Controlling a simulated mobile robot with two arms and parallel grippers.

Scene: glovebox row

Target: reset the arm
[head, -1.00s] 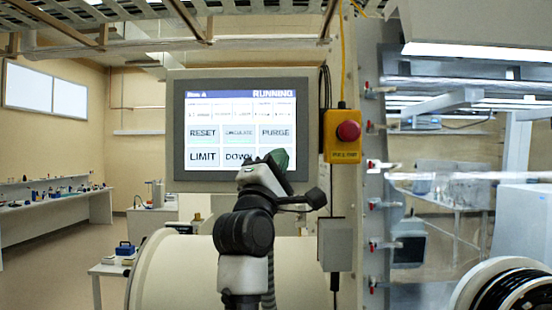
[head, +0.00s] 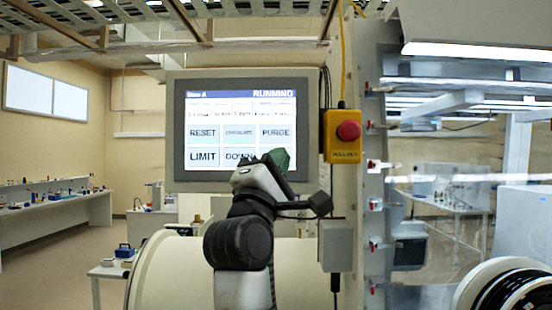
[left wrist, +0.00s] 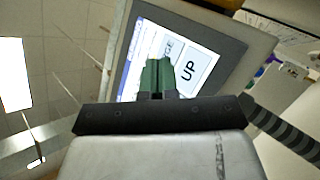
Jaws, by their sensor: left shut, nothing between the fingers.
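A grey control panel (head: 178,125) carries a lit screen (head: 240,105) with "RUNNING" at its top right. The RESET button (head: 203,132) is at the left of the upper row of large buttons, with PURGE (head: 275,132) at the right. LIMIT (head: 203,156) and DOWN (head: 238,156) are below. My left gripper (head: 280,158), with green fingers, is in front of the screen's lower right corner and hides the button there. In the left wrist view the shut, empty fingers (left wrist: 158,75) point at the screen beside the UP button (left wrist: 188,72). I cannot tell whether they touch it. My right gripper is not in view.
A yellow box with a red emergency button (head: 348,131) hangs right of the panel. A grey box (head: 336,246) is below it. A pale cylinder (head: 165,275) lies beneath the panel. Red-handled valves (head: 374,205) line the post at right. A black-wound reel (head: 510,290) is at lower right.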

